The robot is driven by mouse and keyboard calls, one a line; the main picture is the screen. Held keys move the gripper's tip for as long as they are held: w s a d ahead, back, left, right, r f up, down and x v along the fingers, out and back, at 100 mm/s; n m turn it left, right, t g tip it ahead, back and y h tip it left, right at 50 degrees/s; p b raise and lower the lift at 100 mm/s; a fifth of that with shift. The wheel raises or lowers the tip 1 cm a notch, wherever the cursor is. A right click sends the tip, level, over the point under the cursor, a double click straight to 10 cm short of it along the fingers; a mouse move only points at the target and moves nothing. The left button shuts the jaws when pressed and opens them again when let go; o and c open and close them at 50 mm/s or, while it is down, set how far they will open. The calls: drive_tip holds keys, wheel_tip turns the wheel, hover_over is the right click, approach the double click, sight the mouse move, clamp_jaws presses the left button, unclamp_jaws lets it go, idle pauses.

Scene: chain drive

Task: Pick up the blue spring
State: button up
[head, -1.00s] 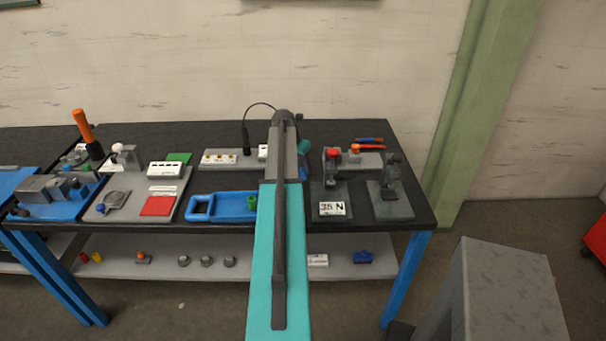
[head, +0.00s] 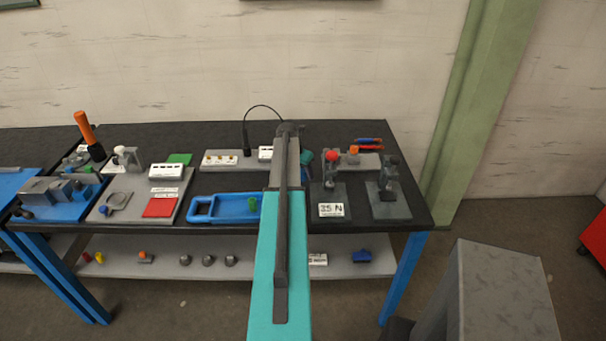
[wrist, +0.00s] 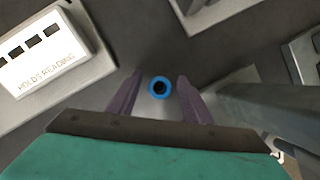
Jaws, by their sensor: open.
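In the wrist view the blue spring (wrist: 159,77) shows as a small blue ring with a dark centre, seen from above. My gripper (wrist: 158,80) is open, with one purple-grey finger on each side of the ring and a gap to both. I cannot tell the height of the fingertips over the spring.
A white block marked "HOLDS READING" (wrist: 42,58) lies left in the wrist view. In the head view a blue tray (head: 226,219) is left of my arm, and a fixture with a "35 N" label (head: 331,210) stands close on its right.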

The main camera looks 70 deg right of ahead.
sight(303, 170)
drive_tip(key=shift+f, duration=0.1)
idle(0.5)
clamp_jaws()
drive_tip(key=shift+r, duration=0.2)
wheel_tip(303, 170, up, 8)
drive_tip(key=b, duration=0.3)
drive_tip(key=shift+r+b, duration=0.35)
drive_tip(key=shift+r, duration=0.5)
drive_tip(key=shift+r, duration=0.1)
idle(0.3)
